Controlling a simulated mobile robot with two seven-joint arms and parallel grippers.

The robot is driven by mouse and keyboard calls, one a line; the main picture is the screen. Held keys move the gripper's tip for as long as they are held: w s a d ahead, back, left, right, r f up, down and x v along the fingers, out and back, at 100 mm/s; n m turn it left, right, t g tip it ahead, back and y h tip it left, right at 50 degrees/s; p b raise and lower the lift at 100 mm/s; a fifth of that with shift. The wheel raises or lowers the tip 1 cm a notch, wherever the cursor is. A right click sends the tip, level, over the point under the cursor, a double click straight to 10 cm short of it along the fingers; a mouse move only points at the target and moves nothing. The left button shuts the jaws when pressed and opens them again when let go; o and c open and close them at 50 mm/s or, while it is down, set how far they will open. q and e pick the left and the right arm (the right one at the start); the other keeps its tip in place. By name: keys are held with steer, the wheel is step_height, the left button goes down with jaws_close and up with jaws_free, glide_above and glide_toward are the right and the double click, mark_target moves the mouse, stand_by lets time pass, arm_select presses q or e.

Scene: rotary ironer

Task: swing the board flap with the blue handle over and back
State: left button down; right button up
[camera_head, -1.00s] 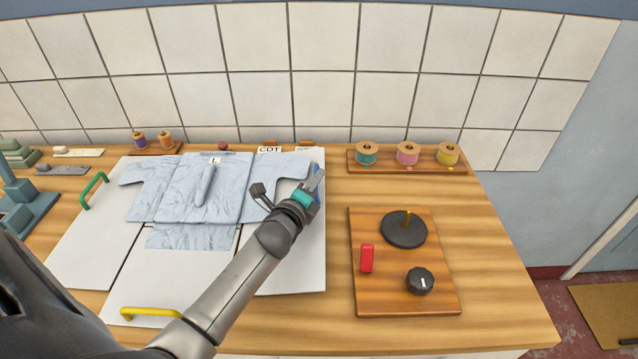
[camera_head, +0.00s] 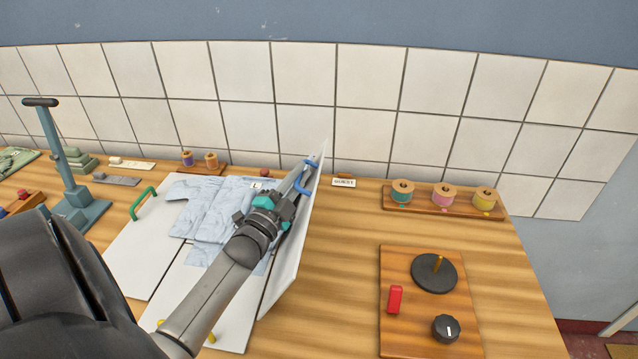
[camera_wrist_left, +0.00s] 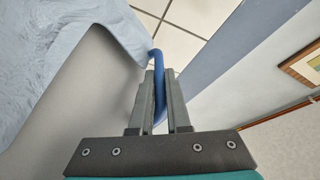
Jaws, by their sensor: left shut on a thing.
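The white board flap (camera_head: 301,230) on the right side of the folding board stands tilted up steeply, its edge raised off the table. Its blue handle (camera_head: 302,188) is at the upper part of the flap. My left gripper (camera_head: 300,178) reaches it from the left and is shut on the handle. In the left wrist view the blue handle (camera_wrist_left: 157,75) runs between the two fingers (camera_wrist_left: 160,95). The light blue shirt (camera_head: 205,205) lies on the board's middle and left panels; my arm hides part of it. My right gripper is not in view.
The left flap (camera_head: 140,245) lies flat with a green handle (camera_head: 143,203). A yellow handle (camera_head: 211,337) is at the front, partly behind my arm. To the right are a wooden control panel (camera_head: 400,340) and a spool rack (camera_head: 440,209). Bare table lies between.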

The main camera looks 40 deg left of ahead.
arm_select(q)
steer(key=s+a+f+n+y+b, duration=0.2)
steer(key=s+a+n+y+b, duration=0.1)
steer(key=s+a+n, duration=0.4)
steer(key=shift+a+n+t+y, duration=0.3)
steer(key=shift+a+n+y, duration=0.4)
steer(key=shift+a+n, duration=1)
steer(key=shift+a+m, duration=0.4)
steer(key=shift+a, duration=0.05)
steer(key=c, duration=1.2)
jaws_free()
steer(key=shift+o, duration=0.2)
steer(key=shift+r, duration=0.1)
